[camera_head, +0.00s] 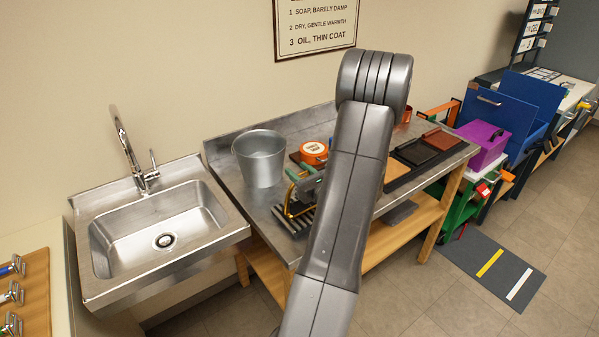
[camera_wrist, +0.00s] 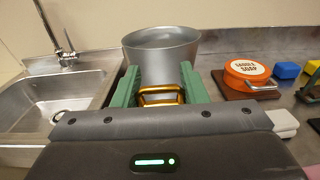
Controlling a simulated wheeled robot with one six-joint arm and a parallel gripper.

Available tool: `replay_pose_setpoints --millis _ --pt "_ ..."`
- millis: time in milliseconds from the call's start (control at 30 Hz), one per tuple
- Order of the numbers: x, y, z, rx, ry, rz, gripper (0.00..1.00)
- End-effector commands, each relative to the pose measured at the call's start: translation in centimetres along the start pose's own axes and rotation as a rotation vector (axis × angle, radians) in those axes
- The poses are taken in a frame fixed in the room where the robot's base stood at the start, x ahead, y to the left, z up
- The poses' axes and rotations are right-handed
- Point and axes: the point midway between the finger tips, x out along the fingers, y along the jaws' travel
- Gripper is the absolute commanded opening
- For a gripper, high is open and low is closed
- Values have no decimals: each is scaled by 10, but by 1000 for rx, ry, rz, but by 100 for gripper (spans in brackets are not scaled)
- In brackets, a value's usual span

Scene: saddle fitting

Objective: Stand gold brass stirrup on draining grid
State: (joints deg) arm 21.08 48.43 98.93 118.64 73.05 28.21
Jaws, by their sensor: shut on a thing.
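The gold brass stirrup (camera_head: 289,206) is in my gripper (camera_head: 305,182), upright at the front left of the steel bench. In the wrist view the stirrup (camera_wrist: 162,102) shows between the two green fingers of my gripper (camera_wrist: 160,86), which are shut on it. The draining grid (camera_head: 293,225), with grey slats, lies just below and around the stirrup in the head view. I cannot tell whether the stirrup touches the slats. My arm covers the area to the right of the grid, and the grid is hidden in the wrist view.
A metal bucket (camera_head: 260,160) stands behind the grid; it also shows in the wrist view (camera_wrist: 160,52). An orange saddle soap tin (camera_head: 313,152) stands to its right. A sink (camera_head: 160,225) is at the left. Dark pads (camera_head: 416,152) lie farther right on the bench.

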Motion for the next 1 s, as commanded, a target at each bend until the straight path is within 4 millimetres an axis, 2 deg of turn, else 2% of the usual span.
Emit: replay_pose_setpoints --millis 67,100,167,200,567,667,1000 --pt "0 0 -4 -1 -1 0 0" --pt "0 0 -2 0 0 0 47" --pt "0 0 -2 0 0 0 59" --pt "0 0 -2 0 0 0 61" --pt "0 0 3 0 0 0 61" --pt "-14 -2 -1 0 0 -5 61" --pt "-86 -1 -1 1 0 -5 61"
